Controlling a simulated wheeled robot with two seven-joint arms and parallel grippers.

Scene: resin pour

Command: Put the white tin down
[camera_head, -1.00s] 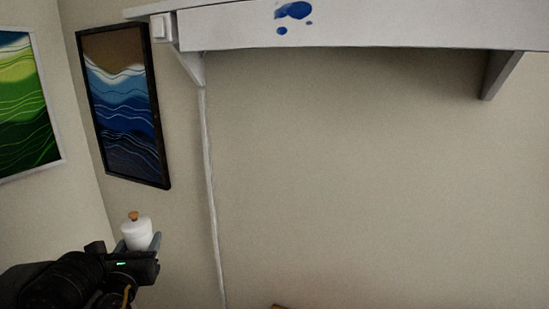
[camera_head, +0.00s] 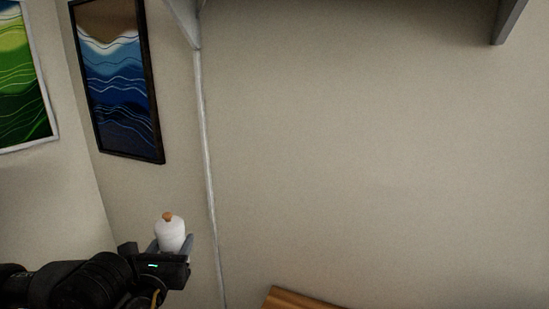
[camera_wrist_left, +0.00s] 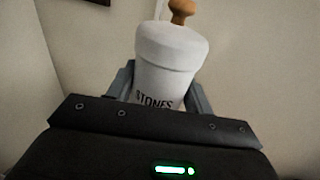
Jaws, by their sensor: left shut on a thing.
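The white tin (camera_head: 170,233) has a rounded white lid with an orange-brown knob. My left gripper (camera_head: 172,244) is shut on it and holds it up in the air in front of the wall, at the lower left of the head view. My right gripper is not in view.
A wooden surface (camera_head: 295,299) shows its corner at the bottom edge of the head view. A shelf bracket (camera_head: 508,20) juts out at the upper right. A blue wave picture (camera_head: 118,80) and a green picture (camera_head: 22,85) hang at left. A white conduit (camera_head: 207,150) runs down the wall.

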